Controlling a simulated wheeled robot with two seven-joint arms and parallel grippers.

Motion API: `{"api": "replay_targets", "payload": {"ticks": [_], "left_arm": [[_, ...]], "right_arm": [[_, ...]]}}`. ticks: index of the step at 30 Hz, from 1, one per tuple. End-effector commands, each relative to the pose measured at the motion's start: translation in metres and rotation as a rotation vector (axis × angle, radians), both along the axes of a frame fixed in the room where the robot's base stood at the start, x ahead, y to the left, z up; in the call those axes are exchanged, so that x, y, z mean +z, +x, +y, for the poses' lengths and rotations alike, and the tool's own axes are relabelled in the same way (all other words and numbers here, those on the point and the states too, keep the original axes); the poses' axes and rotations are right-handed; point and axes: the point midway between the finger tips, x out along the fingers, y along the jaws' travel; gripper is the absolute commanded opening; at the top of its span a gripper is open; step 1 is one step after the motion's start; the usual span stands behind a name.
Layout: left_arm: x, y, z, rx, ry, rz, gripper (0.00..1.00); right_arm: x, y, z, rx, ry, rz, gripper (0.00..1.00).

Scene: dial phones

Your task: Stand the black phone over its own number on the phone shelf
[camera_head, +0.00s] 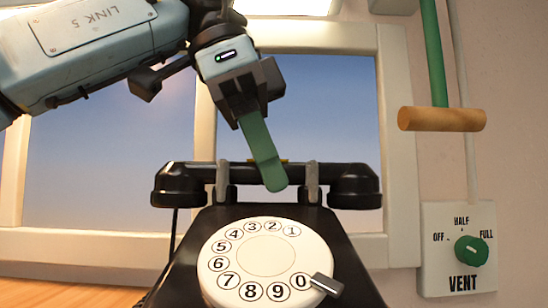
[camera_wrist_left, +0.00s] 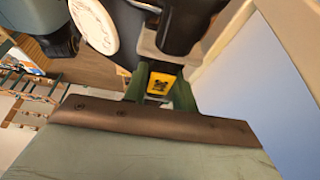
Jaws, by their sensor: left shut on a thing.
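The black phone (camera_head: 258,225) fills the lower middle of the head view, its white numbered dial facing me. Its black handset (camera_head: 235,176) lies across the top between two grey cradle posts. My left gripper (camera_head: 268,172) comes down from above, its green fingers at the middle of the handset. In the left wrist view the green fingers (camera_wrist_left: 160,93) close on either side of a part with a yellow label (camera_wrist_left: 163,83), between the phone's cradle posts. The gripper is shut on the phone there. The phone's base and its number on the shelf are hidden or out of view.
A window with pale frame bars (camera_head: 397,140) stands behind the phone. To the right are a vent switch plate (camera_head: 458,275) with a green knob and a hanging wooden handle (camera_head: 441,119) on a green rod. A wooden surface (camera_head: 60,294) shows at lower left.

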Motion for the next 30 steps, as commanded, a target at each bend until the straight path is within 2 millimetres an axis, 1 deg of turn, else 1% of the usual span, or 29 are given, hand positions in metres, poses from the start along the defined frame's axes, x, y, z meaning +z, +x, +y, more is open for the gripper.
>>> {"api": "replay_targets", "payload": {"ticks": [5, 6, 9, 15, 30], "left_arm": [[0.001, 0.005, 0.004, 0.011, -0.004, -0.001, 0.00], [-0.005, 0.005, 0.002, 0.007, -0.004, 0.000, 0.00], [-0.013, 0.005, 0.001, 0.001, -0.003, -0.001, 0.00], [-0.021, 0.004, -0.003, -0.009, -0.004, -0.002, 0.00], [-0.023, 0.004, -0.004, -0.012, -0.003, -0.002, 0.00]], "right_arm": [[0.000, 0.000, 0.000, 0.000, 0.000, 0.000, 0.00], [-0.004, 0.000, 0.000, 0.000, 0.000, 0.001, 0.00], [-0.010, 0.000, 0.000, 0.000, 0.000, 0.000, 0.00], [-0.015, 0.001, 0.000, 0.000, 0.000, -0.001, 0.00], [-0.016, 0.001, 0.000, 0.000, 0.000, -0.001, 0.00]]}}
